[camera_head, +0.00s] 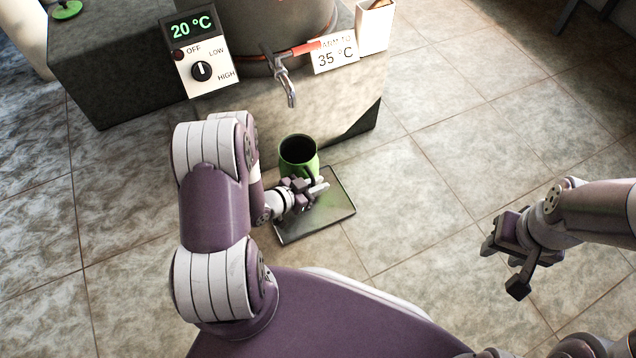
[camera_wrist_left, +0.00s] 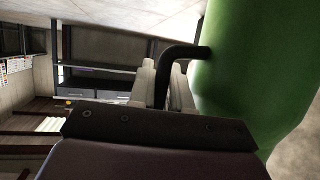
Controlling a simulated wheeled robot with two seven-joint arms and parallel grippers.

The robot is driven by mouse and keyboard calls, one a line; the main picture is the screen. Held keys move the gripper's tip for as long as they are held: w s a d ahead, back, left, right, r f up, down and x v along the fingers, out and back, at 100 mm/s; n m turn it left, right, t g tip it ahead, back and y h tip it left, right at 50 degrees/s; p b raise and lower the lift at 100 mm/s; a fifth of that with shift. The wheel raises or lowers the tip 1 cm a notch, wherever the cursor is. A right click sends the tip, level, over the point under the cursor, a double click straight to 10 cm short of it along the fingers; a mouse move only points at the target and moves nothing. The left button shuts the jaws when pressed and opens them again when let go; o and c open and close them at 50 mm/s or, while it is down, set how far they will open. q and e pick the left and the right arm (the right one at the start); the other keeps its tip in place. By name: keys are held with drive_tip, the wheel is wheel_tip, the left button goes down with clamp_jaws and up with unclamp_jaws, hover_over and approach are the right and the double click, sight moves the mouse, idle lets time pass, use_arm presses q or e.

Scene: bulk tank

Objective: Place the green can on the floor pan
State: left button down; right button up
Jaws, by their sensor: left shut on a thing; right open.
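The green can (camera_head: 298,152) is upright with a dark open top, below the tap and over the far part of the floor pan (camera_head: 335,212). The pan is a flat dark tray on the tiles; I cannot tell whether the can touches it. My left gripper (camera_head: 312,187) is shut on the can's dark handle, at the near side of the can. In the left wrist view the handle (camera_wrist_left: 178,52) runs between the fingers (camera_wrist_left: 168,85), with the green can body (camera_wrist_left: 250,70) at the right. My right gripper (camera_head: 507,260) is open and empty at the right, above the floor.
The tank (camera_head: 265,30) stands on a grey block (camera_head: 340,105) behind the can. Its tap (camera_head: 288,85) juts out above the can. A control box (camera_head: 200,55) reads 20 °C, and a sign (camera_head: 335,55) reads 35 °C. Tiled floor to the right is clear.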

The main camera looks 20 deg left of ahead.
use_arm(q)
drive_tip(key=shift+f+b, duration=0.55)
drive_tip(key=shift+f, duration=0.6)
use_arm(e)
drive_tip(key=shift+f, duration=1.05)
use_arm(q)
drive_tip(key=shift+f, duration=0.1)
use_arm(e)
drive_tip(key=shift+f, duration=0.1)
use_arm(q)
drive_tip(key=c, duration=1)
unclamp_jaws()
drive_tip(key=p+v, duration=0.6)
drive_tip(key=v, duration=0.6)
drive_tip(key=shift+s+a, duration=0.1)
drive_tip(key=shift+s, duration=0.2)
use_arm(e)
wheel_tip(320, 180, up, 6)
drive_tip(key=shift+r, duration=0.2)
